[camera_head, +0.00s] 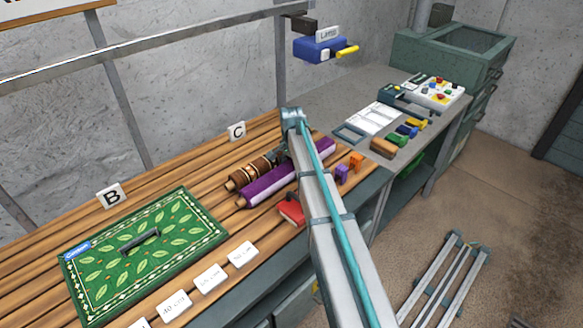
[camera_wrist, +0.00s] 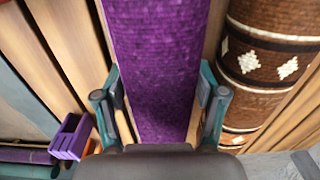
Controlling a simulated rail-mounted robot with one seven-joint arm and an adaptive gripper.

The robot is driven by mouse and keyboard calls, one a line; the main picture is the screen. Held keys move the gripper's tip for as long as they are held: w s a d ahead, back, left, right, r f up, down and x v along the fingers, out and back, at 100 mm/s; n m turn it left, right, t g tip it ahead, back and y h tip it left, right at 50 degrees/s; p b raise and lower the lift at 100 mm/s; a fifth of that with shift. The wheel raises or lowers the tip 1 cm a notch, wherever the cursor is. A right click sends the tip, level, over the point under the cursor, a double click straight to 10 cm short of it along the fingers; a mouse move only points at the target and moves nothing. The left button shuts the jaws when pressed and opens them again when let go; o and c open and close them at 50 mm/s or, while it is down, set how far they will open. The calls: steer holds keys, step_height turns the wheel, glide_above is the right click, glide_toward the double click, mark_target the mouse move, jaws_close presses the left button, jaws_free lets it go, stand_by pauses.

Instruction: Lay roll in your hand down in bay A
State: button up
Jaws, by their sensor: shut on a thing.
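A long purple roll (camera_head: 268,186) lies slantwise low over the slatted bench, with a wooden core end at its lower left. My gripper (camera_head: 284,152) is at the roll, partly hidden by my arm. In the wrist view, the gripper's fingers (camera_wrist: 160,82) press on both sides of the purple roll (camera_wrist: 155,35). I cannot tell whether the roll touches the slats. Label cards B (camera_head: 111,196) and C (camera_head: 237,131) stand at the back of the bench. No card A shows.
A brown patterned roll (camera_head: 250,172) lies right beside the purple one, also in the wrist view (camera_wrist: 265,65). A green leafy rug (camera_head: 105,250) with a handle lies at left. A red block (camera_head: 291,212), purple holder (camera_head: 341,174) and white cards (camera_head: 243,253) line the front.

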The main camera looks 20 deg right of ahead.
mark_target(291, 162)
steer(key=shift+f, duration=0.1)
steer(key=o, duration=1.5)
steer(key=shift+o, duration=0.2)
step_height(291, 162, up, 11)
steer(key=b, duration=0.2)
steer(key=shift+f+b, duration=0.15)
steer(key=shift+b, duration=0.15)
steer(key=shift+r, duration=0.8)
steer(key=shift+c, duration=0.4)
